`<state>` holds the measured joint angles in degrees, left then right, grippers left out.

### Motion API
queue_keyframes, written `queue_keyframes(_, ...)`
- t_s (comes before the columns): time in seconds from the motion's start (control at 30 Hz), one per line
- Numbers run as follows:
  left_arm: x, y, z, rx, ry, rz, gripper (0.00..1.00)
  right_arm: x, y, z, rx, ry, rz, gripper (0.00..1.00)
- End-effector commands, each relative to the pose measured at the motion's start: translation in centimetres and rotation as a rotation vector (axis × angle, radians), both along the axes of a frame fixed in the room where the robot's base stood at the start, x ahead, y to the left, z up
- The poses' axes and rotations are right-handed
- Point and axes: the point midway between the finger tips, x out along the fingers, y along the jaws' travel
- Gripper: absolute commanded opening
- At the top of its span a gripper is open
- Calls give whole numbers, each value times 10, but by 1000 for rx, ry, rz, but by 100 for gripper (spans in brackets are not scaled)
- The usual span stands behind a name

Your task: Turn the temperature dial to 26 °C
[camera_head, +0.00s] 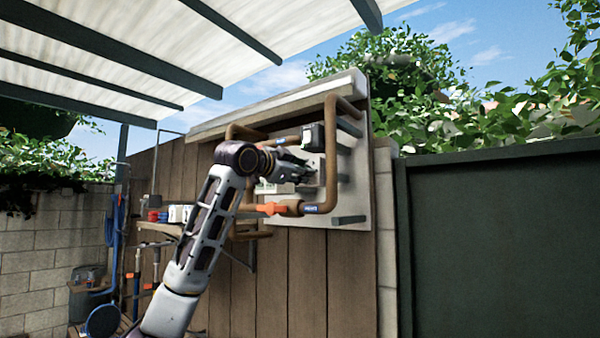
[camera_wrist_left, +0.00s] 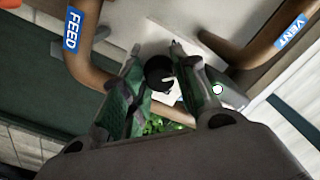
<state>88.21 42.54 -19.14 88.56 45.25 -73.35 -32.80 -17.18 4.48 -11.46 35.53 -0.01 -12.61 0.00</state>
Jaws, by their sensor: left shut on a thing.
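A round black dial (camera_wrist_left: 158,73) with a white pointer mark shows between the fingers in the left wrist view, against a pale panel. My left gripper (camera_wrist_left: 159,62) has one finger on each side of the dial and is shut on it. In the head view, my left gripper (camera_head: 308,174) reaches the pale wall panel (camera_head: 350,207) inside a loop of brown pipe, and it hides the dial there. I cannot read any temperature scale. My right gripper is in neither view.
Brown pipes (camera_head: 331,150) frame the work spot, with an orange valve handle (camera_head: 270,209) just below my gripper. In the wrist view, pipes labelled FEED (camera_wrist_left: 81,60) and VENT (camera_wrist_left: 265,52) run close on both sides. A dark green fence (camera_head: 500,245) stands at right.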

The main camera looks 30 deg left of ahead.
Motion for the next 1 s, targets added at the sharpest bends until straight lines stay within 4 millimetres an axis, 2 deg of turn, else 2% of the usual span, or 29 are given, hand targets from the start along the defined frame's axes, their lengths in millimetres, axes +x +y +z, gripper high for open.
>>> queue_keyframes(0.3,0,0,0,1,1,-1,6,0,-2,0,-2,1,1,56)
queue_keyframes(0.33,0,0,0,1,1,-1,32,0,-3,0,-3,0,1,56)
queue_keyframes(0.5,0,0,0,0,1,-1,53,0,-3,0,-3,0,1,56)
queue_keyframes(1.0,-5,1,0,0,0,0,53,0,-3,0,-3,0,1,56)
